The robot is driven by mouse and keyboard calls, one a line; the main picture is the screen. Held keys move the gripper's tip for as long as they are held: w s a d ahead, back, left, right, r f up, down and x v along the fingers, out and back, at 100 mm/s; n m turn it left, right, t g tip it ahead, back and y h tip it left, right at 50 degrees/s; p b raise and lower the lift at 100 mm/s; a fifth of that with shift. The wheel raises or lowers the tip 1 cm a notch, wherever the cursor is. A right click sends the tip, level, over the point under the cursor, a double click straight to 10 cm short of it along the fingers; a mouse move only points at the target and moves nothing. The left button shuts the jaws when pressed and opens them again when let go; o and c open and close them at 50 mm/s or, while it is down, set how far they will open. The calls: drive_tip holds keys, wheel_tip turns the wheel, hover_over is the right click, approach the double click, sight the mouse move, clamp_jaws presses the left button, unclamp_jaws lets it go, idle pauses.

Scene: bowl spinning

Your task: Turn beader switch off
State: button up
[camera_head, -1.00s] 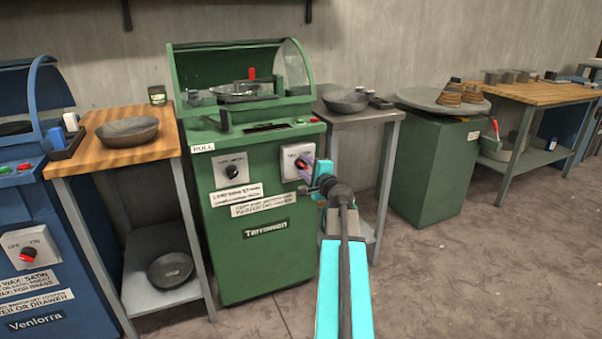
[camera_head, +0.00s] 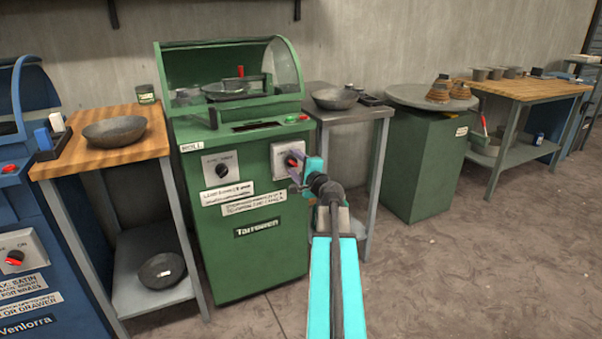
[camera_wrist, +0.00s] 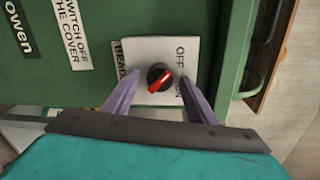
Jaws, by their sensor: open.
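The beader switch is a round black knob with a red bar (camera_wrist: 159,77) on a white plate (camera_wrist: 142,50) lettered BEAD, OFF and ON. In the wrist view the bar slants from lower left to upper right, its upper end towards the OFF side. In the head view the knob (camera_head: 292,160) is on the right of the green machine's front. My gripper (camera_wrist: 157,84) is open, with one purple finger on each side of the knob. Whether the fingers touch it is unclear. In the head view my gripper (camera_head: 303,170) partly covers the plate.
The green machine (camera_head: 245,250) has a second knob (camera_head: 221,170) left of the beader switch and a clear curved cover (camera_head: 275,70) above. A wooden table (camera_head: 80,160) stands left and a grey one (camera_head: 365,114) right. Open floor (camera_head: 450,270) lies at the right front.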

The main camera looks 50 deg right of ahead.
drive_tip(key=b+v, duration=0.1)
drive_tip(key=v, duration=0.7)
drive_tip(key=shift+s+a, duration=0.15)
drive_tip(key=shift+s, duration=0.2)
drive_tip(key=shift+s+a+b, duration=0.1)
drive_tip(key=shift+b, duration=0.2)
drive_tip(key=b+v, duration=0.2)
drive_tip(key=b, duration=0.3)
drive_tip(key=b, duration=0.4)
drive_tip(key=shift+s+a, duration=0.15)
drive_tip(key=shift+s, duration=0.2)
drive_tip(key=s+b, duration=0.1)
drive_tip(key=b, duration=0.4)
drive_tip(key=shift+a, duration=0.25)
drive_tip(key=shift+s+r+b, duration=0.15)
drive_tip(key=shift+s+b, duration=0.15)
drive_tip(key=shift+b, duration=0.3)
